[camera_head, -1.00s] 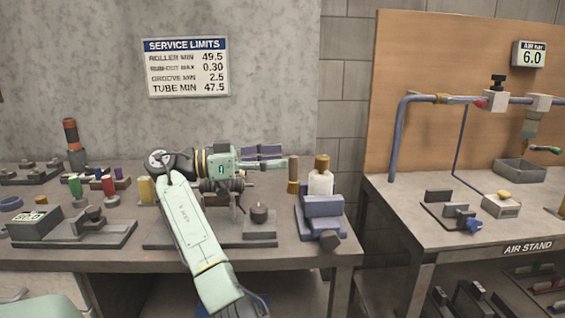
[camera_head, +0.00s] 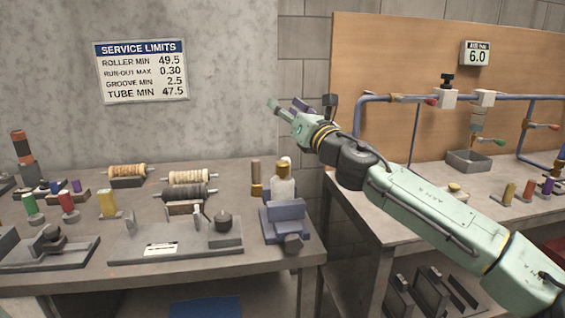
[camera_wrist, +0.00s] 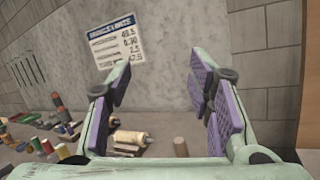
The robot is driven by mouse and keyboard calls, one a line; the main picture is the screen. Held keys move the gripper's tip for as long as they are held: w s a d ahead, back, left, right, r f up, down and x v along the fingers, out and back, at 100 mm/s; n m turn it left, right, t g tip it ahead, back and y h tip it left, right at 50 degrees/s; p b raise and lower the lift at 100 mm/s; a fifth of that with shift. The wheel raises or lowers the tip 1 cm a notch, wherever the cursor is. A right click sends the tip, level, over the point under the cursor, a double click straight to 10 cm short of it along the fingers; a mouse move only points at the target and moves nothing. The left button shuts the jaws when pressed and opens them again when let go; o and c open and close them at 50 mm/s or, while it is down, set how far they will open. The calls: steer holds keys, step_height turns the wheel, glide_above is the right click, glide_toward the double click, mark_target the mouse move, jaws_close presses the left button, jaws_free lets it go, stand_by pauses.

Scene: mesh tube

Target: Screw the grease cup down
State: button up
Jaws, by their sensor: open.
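My gripper (camera_head: 300,104) is raised in front of the wall, above the gap between the two benches. I cannot tell for certain which part is the grease cup. A small dark rounded knob-topped piece (camera_head: 223,221) stands upright at the right end of a grey base plate (camera_head: 180,242) on the left bench. A dark roller (camera_head: 185,193) lies on a stand behind that plate. My gripper is well above and apart from them.
A blue vise-like block (camera_head: 284,222) and a white bottle with a brown cap (camera_head: 284,185) stand at the left bench's right end. Wound rollers (camera_head: 188,177) lie at the back. The right bench (camera_head: 385,215) carries blue piping (camera_head: 415,98) and a grey tray (camera_head: 470,161).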

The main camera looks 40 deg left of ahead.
mark_target(288, 168)
steer(key=s+d+f+n+g+h+p, duration=0.1)
steer(key=s+d+f+n+g, duration=0.2)
steer(key=d+f, duration=0.3)
steer(key=s+d+f+n+g+h, duration=0.1)
steer(key=s+d+f+n+g, duration=0.15)
steer(key=d+f, duration=0.4)
steer(key=a+p, duration=0.1)
steer(key=a, duration=0.2)
steer(key=w+a+p, duration=0.1)
steer(key=a, duration=0.2)
steer(key=a+p, duration=0.1)
steer(key=a, duration=0.3)
steer(key=shift+w+f, duration=0.15)
steer(key=shift+w, duration=0.15)
steer(key=shift+a+f, duration=0.1)
steer(key=shift+a, duration=0.35)
steer(key=shift+w, duration=0.1)
jaws_close()
